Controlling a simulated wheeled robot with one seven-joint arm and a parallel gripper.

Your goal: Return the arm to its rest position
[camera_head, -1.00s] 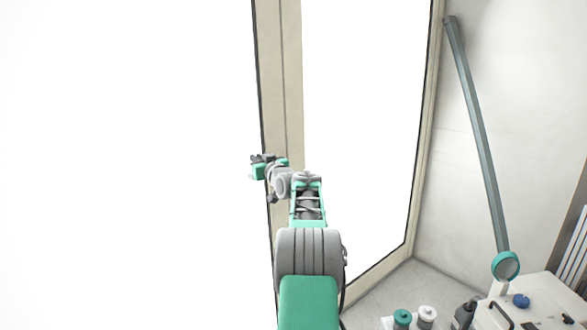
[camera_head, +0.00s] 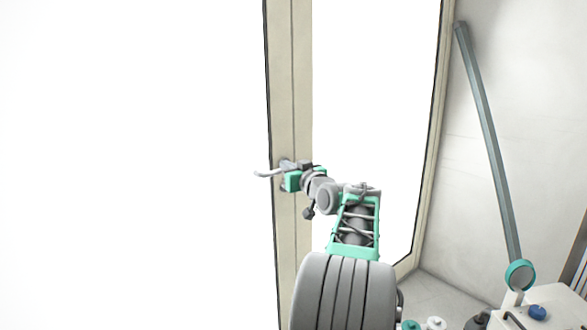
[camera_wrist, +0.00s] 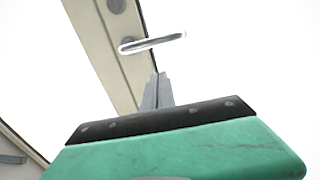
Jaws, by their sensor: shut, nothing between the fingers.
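My arm reaches up from the bottom of the head view. My gripper (camera_head: 287,166) is at its far end, in front of the cream door frame. In the wrist view its grey fingers (camera_wrist: 157,92) stand together above the green gripper body, shut with nothing between them. A door handle (camera_head: 267,174) juts left beside the gripper in the head view. In the wrist view the handle (camera_wrist: 152,42) is just beyond the fingertips, with a visible gap in the picture. The fingertips are too small in the head view to judge the exact distance.
The cream frame (camera_head: 290,235) stands between bright white panes. At the right, a slanted grey duct (camera_head: 490,140) with a teal-ringed end (camera_head: 520,274) hangs over a white unit (camera_head: 560,300). Teal and white-capped bottles (camera_head: 436,323) are at the bottom edge.

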